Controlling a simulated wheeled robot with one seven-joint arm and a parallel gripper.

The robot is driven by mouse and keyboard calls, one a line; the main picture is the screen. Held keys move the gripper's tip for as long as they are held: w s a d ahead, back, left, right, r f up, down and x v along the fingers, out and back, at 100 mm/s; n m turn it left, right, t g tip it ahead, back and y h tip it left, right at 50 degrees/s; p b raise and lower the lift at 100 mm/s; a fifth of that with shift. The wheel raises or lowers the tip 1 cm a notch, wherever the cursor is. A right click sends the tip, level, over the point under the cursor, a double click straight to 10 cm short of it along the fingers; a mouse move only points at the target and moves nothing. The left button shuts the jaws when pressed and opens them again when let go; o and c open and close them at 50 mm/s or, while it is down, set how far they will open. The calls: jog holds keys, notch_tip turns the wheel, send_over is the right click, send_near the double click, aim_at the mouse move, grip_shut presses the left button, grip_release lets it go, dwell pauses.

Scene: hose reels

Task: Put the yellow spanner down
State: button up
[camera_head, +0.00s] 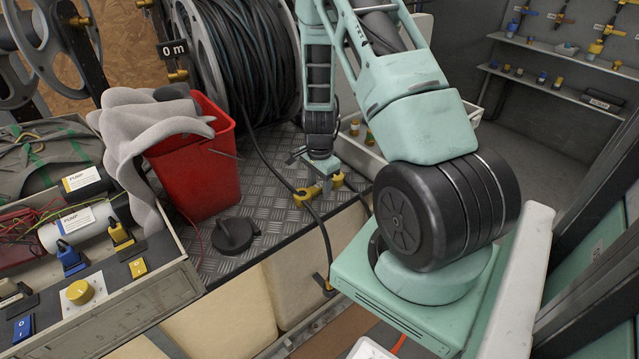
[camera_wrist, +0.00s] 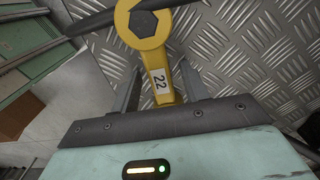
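The yellow spanner (camera_head: 304,198) is at the diamond-plate deck (camera_head: 270,180), near its front edge, directly below my gripper (camera_head: 318,180). In the wrist view the spanner (camera_wrist: 158,70) shows its ring end with a hexagonal hole and a handle marked 22. The handle lies between the two fingers of my gripper (camera_wrist: 160,85). The fingers stand apart, with a gap visible on each side of the handle. The handle's lower end is hidden by the gripper body. I cannot tell whether the spanner touches the deck.
A black hose (camera_head: 262,150) runs from the reel (camera_head: 245,60) past the spanner and over the deck edge. A red bucket (camera_head: 200,170) with grey cloth (camera_head: 140,130) and a black disc (camera_head: 235,235) stand left. A white tray (camera_head: 360,152) is behind on the right.

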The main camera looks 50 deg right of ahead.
aim_at(319, 185)
notch_tip(319, 185, up, 12)
jog(key=a+r+n+y, duration=0.1)
jog(key=a+r+n, duration=0.25)
jog(key=a, duration=0.45)
jog(key=a+r+n, duration=0.2)
jog(key=a+n, duration=0.3)
jog(key=a, duration=0.4)
jog(key=a+r+n+y, duration=0.1)
jog(key=a+r+n, duration=0.25)
jog(key=a, duration=0.45)
jog(key=s+a+r+n, duration=0.2)
jog(key=s+a+n, duration=0.5)
jog(key=s+n, duration=0.1)
jog(key=s+a+r+n+h, duration=0.1)
jog(key=s+a+r+n, duration=0.2)
jog(key=s+a+n, duration=0.5)
jog(key=shift+s+a+p, duration=0.25)
jog(key=shift+s+p, duration=0.15)
jog(key=shift+s, duration=0.2)
jog(key=shift+r, duration=0.1)
